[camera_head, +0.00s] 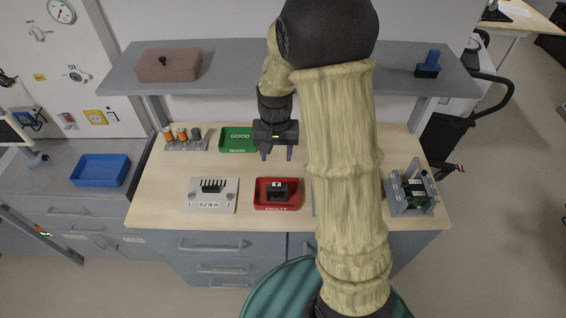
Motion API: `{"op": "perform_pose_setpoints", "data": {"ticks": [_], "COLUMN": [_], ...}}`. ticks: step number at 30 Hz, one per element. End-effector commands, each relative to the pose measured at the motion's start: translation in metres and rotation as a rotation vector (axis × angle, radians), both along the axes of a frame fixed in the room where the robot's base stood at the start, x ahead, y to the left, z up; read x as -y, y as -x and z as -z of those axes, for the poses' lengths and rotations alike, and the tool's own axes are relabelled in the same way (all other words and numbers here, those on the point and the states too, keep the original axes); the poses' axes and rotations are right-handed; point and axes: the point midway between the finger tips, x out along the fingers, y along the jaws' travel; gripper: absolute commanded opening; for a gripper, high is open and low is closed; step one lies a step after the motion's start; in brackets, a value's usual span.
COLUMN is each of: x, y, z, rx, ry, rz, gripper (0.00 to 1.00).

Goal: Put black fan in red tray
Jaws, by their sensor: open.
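The red tray (262,206) sits on the wooden bench top near its front edge, with white lettering on its front wall. A black fan-like block (277,194) with a white label lies inside the red tray. My gripper (276,156) is above the bench, behind the red tray in the picture and apart from it. Its two fingers point down, open, with nothing seen between them. My arm hides part of the bench to the right of the tray.
A green tray (238,148) marked GOOD stands at the back left. A grey plate (199,204) with a black comb-like part lies left of the red tray. A green-and-grey fixture (410,192) stands at the right. A grey shelf (230,75) runs above the bench.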

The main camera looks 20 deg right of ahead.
Motion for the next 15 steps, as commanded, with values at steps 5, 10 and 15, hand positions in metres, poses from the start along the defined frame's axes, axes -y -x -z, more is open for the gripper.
{"op": "perform_pose_setpoints", "data": {"ticks": [5,10,15], "x": [0.001,0.001,0.001], "y": [0.041,0.093,0.127], "z": [-0.024,-0.041,-0.046], "rx": [0.069,0.154,0.206], "ry": [0.002,0.018,0.035], "rz": [-0.092,-0.214,-0.293], "gripper": [0.5,0.5,0.5]}}
